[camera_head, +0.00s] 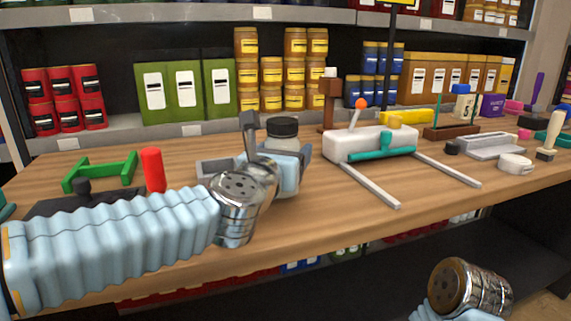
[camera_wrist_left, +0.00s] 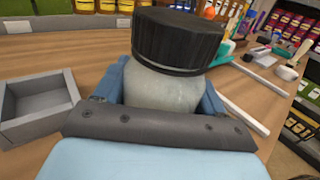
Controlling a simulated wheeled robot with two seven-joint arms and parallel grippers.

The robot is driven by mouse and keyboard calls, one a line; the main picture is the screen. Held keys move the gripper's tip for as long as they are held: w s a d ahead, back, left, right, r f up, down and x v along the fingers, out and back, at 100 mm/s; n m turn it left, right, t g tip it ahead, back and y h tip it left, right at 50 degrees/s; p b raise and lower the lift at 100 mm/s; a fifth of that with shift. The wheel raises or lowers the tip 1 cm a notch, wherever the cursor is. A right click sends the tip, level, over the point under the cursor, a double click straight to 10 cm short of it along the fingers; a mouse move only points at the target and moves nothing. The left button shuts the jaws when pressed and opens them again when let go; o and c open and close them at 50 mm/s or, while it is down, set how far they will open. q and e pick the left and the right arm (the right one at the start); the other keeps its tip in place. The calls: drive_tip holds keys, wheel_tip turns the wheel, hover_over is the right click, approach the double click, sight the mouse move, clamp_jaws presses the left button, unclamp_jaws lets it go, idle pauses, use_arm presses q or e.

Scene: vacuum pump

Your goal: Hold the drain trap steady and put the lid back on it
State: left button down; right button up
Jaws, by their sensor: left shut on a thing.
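The drain trap is a pale, cloudy jar (camera_head: 283,145) standing on the wooden bench, near its middle. A black ribbed lid (camera_head: 283,127) sits on top of it. In the left wrist view the jar body (camera_wrist_left: 160,88) shows below the wide lid (camera_wrist_left: 178,38). I cannot tell whether the lid is fully seated. My left gripper (camera_head: 288,158) is shut on the jar, with blue fingers on both sides of it below the lid; it also shows in the left wrist view (camera_wrist_left: 163,95). The jar's lower part is hidden. My right gripper is out of view; only part of that arm shows at bottom right.
A grey open tray (camera_wrist_left: 38,103) lies left of the jar. A white device with a teal handle (camera_head: 370,143) and two pale rails stands to the right. A green frame (camera_head: 100,170) and a red cylinder (camera_head: 153,170) are at left. Bare bench lies in front right.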

use_arm(q)
drive_tip(key=shift+s+f, duration=0.1)
drive_tip(key=shift+f, duration=0.7)
drive_tip(key=shift+f, duration=0.15)
drive_tip(key=shift+c, duration=0.5)
unclamp_jaws()
drive_tip(key=shift+r, duration=0.25)
drive_tip(key=b+v, duration=0.1)
drive_tip(key=v, duration=1.1)
